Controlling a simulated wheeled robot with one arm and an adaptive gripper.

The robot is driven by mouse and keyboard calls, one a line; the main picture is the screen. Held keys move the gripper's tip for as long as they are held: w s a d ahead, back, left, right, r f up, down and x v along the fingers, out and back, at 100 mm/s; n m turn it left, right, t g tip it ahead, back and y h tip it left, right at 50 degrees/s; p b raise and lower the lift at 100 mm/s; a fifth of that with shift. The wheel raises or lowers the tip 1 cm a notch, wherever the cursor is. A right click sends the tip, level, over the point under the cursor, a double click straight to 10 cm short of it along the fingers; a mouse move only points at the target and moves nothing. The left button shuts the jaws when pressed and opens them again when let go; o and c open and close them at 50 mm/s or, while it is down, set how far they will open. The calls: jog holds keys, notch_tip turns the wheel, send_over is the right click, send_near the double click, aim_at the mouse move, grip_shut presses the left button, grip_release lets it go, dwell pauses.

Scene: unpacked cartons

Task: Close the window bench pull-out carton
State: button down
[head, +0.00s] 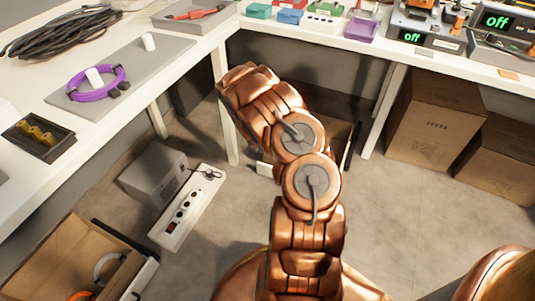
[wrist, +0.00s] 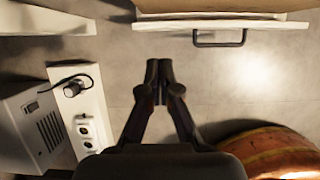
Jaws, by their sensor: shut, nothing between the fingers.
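A pull-out carton with a white front panel (wrist: 222,25) and a dark bar handle (wrist: 220,42) shows at the top of the wrist view, with brown cardboard behind the panel. My gripper (wrist: 159,68) is shut and empty, its fingertips below the panel and left of the handle in the picture, apart from both. In the head view my arm hides the gripper and most of this carton; a white bit of its front (head: 265,168) shows. Another open pull-out carton (head: 75,255) holding tape rolls is at lower left. I cannot tell which one the bench name means.
A grey box (head: 155,175) and a white power strip (head: 187,207) stand on the floor left of my arm; the strip also shows in the wrist view (wrist: 82,110). Large closed cartons (head: 435,120) stand under the right bench. Floor right of my arm is clear.

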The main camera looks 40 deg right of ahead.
jog(key=b+x, duration=0.3)
jog(key=d+b+x, duration=0.1)
jog(key=b+x, duration=0.1)
jog(key=x, duration=0.2)
jog(key=b+x, duration=0.3)
jog(key=x, duration=0.1)
jog(key=shift+w+d+r+b, duration=0.25)
jog(key=shift+d+r+b, duration=0.05)
jog(key=shift+d+b, duration=0.05)
jog(key=shift+w+d+r+b, duration=0.1)
jog(key=shift+w+d+b, duration=0.1)
jog(key=shift+d, duration=0.15)
jog(key=shift+w+d+r+b, duration=0.1)
jog(key=shift+d+b, duration=0.1)
jog(key=shift+d, duration=0.2)
jog(key=shift+w+r+p, duration=0.1)
jog(key=shift+w+p, duration=0.05)
jog(key=shift+p, duration=0.2)
